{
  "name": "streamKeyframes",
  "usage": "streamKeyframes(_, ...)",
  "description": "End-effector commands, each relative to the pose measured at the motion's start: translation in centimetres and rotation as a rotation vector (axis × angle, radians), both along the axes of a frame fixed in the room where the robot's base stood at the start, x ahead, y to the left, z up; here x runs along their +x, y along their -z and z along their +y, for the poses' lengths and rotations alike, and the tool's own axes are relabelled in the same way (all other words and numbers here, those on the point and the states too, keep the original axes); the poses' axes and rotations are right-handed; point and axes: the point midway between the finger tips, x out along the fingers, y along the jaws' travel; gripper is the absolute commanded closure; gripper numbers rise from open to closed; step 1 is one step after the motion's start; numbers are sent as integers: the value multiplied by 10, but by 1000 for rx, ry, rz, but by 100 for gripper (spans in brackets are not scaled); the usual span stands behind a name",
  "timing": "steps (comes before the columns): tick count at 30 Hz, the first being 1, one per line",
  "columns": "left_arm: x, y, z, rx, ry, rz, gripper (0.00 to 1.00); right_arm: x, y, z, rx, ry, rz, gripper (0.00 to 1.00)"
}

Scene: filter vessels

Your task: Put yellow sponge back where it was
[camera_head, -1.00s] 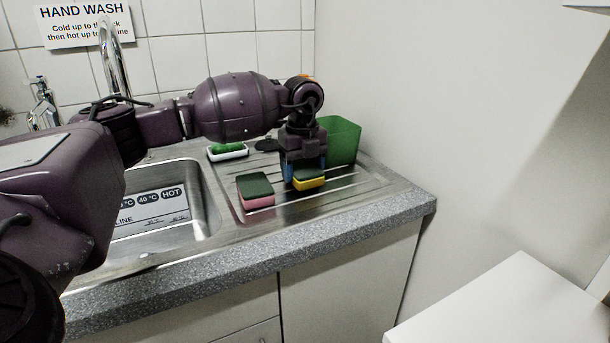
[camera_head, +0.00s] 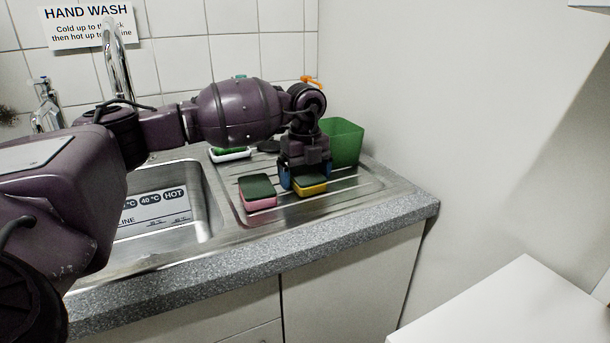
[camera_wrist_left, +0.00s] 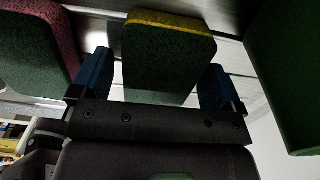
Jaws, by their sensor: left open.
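The yellow sponge (camera_head: 311,187) has a dark green scouring top and lies on the ribbed steel draining board, right of the pink sponge. My left gripper (camera_head: 304,174) is over it, pointing down, with its blue fingers apart. In the left wrist view the sponge (camera_wrist_left: 165,52) is between the open fingers of the gripper (camera_wrist_left: 156,72). A gap shows at the left finger; the right finger is very close, and I cannot tell if it touches. My right gripper is not in view.
The pink sponge (camera_head: 258,192) lies to the left, near the sink (camera_head: 205,205). A green bin (camera_head: 343,142) stands close behind on the right. A white dish with a green item (camera_head: 231,154) is at the back. The board's right front is clear.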

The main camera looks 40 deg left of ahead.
Motion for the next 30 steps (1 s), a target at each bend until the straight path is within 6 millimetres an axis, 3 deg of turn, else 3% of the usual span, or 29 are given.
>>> streamKeyframes(8, 0, -45, 0, -2, 0, -12, 7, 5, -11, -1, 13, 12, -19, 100)
streamKeyframes(18, 0, -105, 0, -1, 0, -8, 7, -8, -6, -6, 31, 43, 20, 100)
streamKeyframes(24, 0, -120, 0, 0, 1, -3, 7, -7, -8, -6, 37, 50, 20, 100)
streamKeyframes(30, 0, -122, 0, 0, 1, 0, 7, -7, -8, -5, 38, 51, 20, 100)
